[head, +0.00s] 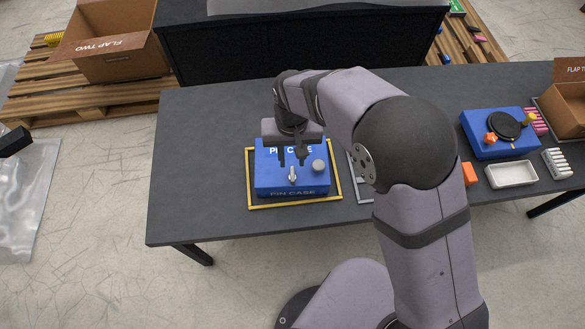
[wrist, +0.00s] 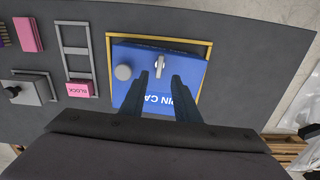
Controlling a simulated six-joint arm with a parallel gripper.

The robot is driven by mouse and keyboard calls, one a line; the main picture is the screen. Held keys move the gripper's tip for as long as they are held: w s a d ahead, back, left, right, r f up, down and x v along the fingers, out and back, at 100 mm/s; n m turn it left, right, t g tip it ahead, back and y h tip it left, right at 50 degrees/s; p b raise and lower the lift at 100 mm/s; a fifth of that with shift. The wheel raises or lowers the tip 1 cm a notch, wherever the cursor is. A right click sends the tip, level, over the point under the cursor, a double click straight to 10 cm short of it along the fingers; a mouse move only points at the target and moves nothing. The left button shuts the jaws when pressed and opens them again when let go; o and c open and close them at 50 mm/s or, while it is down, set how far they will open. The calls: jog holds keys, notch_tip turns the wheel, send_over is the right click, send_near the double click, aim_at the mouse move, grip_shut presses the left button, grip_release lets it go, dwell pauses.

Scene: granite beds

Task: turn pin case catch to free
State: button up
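The blue pin case (head: 265,184) sits inside a yellow frame on the dark table. Its catch (head: 292,175) is a small silver lever on the top face, by the edge nearer the head camera. In the wrist view the catch (wrist: 160,64) points along the picture's vertical. A round grey knob (head: 318,165) stands beside it on the case. My gripper (head: 292,160) is open and empty, pointing down over the case. In the wrist view its fingertips (wrist: 160,79) are either side of the catch's lower end; I cannot tell the height gap.
The yellow frame (wrist: 205,70) surrounds the case closely. A grey ladder-like frame with a pink block (wrist: 78,88) lies beside it. A blue unit with a black disc (head: 484,150) and a white tray (head: 512,174) stand at the right. The table left of the case is clear.

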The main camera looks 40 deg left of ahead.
aim_at(292, 174)
jog(key=shift+f+p, duration=0.55)
jog(key=shift+f, duration=3.1)
jog(key=shift+c, duration=0.2)
grip_shut()
